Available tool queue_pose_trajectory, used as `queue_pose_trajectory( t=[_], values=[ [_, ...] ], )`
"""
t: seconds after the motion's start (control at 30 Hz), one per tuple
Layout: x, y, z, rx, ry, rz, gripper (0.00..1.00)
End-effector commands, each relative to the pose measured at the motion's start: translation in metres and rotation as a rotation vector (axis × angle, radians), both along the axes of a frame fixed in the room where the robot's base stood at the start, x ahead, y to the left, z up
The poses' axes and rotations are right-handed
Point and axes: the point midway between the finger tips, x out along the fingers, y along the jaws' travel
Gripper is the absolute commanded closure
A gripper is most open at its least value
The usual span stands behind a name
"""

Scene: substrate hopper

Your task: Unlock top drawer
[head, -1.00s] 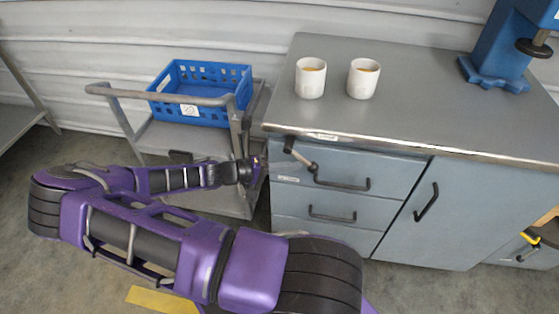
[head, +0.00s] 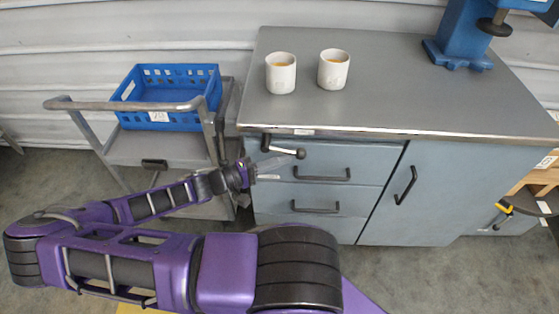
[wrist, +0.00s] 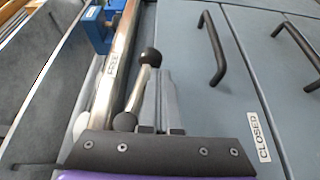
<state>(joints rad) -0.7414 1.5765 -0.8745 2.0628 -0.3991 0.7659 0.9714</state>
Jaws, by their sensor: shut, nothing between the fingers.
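The top drawer (head: 370,160) is closed, at the upper left of the grey cabinet front. At its upper left corner a lever with a black pivot and ball knob (head: 300,153) points right and slightly down. It also shows in the wrist view (wrist: 138,88), near the FREE label (wrist: 112,63) on the metal edge and away from the CLOSED label (wrist: 257,138). My gripper (head: 279,160) is shut and empty just below the lever. In the wrist view its fingers (wrist: 165,90) are beside the lever shaft, on the CLOSED side; contact is unclear.
The top drawer's handle (head: 322,177) and a lower handle (head: 315,208) stick out to the right of my gripper. Two white cups (head: 281,73) stand on the cabinet top (head: 400,95). A grey cart with a blue crate (head: 168,97) is close on the left.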

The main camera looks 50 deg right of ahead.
Motion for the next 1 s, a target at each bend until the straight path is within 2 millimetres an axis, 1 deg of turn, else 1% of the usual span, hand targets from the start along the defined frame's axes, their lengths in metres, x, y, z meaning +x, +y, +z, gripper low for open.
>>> queue_pose_trajectory(
  t=[0.47, 0.57, 0.67, 0.8, 0.87, 0.9, 1.0],
  values=[
    [0.000, 0.000, 0.001, 0.001, -0.001, 0.000, 1.00],
    [0.000, 0.000, -0.002, 0.001, 0.000, 0.000, 1.00],
    [0.002, 0.001, -0.011, 0.001, 0.000, 0.000, 1.00],
    [0.005, 0.004, -0.031, 0.002, 0.001, -0.002, 1.00],
    [0.005, 0.006, -0.044, 0.001, 0.003, -0.003, 1.00],
    [0.011, 0.019, -0.042, 0.004, -0.004, 0.000, 1.00],
    [0.020, 0.041, -0.047, 0.003, -0.002, 0.000, 1.00]
  ],
)
